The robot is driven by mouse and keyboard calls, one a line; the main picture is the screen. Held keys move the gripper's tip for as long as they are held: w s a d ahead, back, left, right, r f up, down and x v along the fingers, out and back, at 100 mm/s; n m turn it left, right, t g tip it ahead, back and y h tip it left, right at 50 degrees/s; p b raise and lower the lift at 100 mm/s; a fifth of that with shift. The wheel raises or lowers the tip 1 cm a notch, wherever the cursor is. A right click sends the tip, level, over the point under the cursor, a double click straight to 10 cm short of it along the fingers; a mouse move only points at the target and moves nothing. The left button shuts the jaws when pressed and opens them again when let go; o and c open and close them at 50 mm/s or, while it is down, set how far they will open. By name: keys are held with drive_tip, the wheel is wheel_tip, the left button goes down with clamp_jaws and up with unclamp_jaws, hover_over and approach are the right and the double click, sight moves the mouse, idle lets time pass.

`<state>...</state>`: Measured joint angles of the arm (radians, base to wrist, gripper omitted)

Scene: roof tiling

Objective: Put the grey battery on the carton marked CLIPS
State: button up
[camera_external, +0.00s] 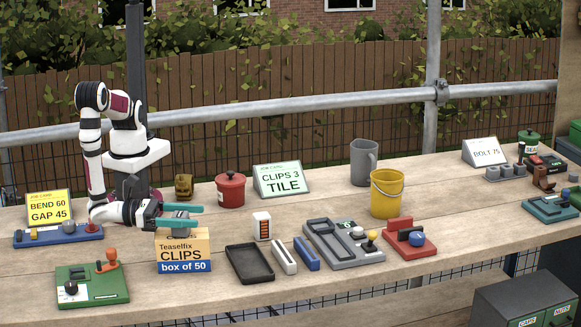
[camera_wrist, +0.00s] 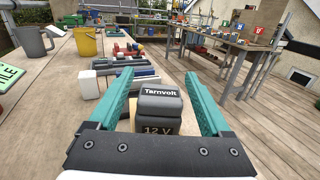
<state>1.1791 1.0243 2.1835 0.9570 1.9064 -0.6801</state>
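The grey battery (camera_wrist: 160,106), marked Tarnvolt and 12 V, shows in the wrist view between the two teal fingers of my gripper (camera_wrist: 160,78). Gaps show between it and both fingers, so my gripper is open around it. In the outside view my gripper (camera_external: 182,216) is low over the carton marked CLIPS (camera_external: 183,250), fingers pointing right. The battery is hard to make out there, largely hidden by the fingers. A tan surface shows beside the battery in the wrist view; whether the battery rests fully on the carton I cannot tell.
A black tray (camera_external: 249,264) and a white and blue block pair (camera_external: 284,258) lie right of the carton. A green board (camera_external: 92,286) lies front left, a blue one (camera_external: 58,236) behind it. A red pot (camera_external: 230,189) and yellow bucket (camera_external: 386,193) stand further back.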

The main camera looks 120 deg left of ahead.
drive_tip(key=shift+r, duration=0.1)
drive_tip(key=v, duration=1.2)
drive_tip(key=w+a+r+n+g+y, duration=0.1)
drive_tip(key=a+r+n+g+y, duration=0.25)
drive_tip(key=a+n+g, duration=0.45)
drive_tip(key=w+a+r+n+g+y, duration=0.1)
drive_tip(key=a+r+n+g+y, duration=0.1)
drive_tip(key=a+r+n+g, duration=0.6)
drive_tip(key=s+a+n+h, duration=0.9)
drive_tip(key=n+h, duration=0.1)
drive_tip(key=shift+s+a+f+g, duration=0.25)
drive_tip(key=shift+s+f+g, duration=0.1)
drive_tip(key=shift+f+g, duration=0.05)
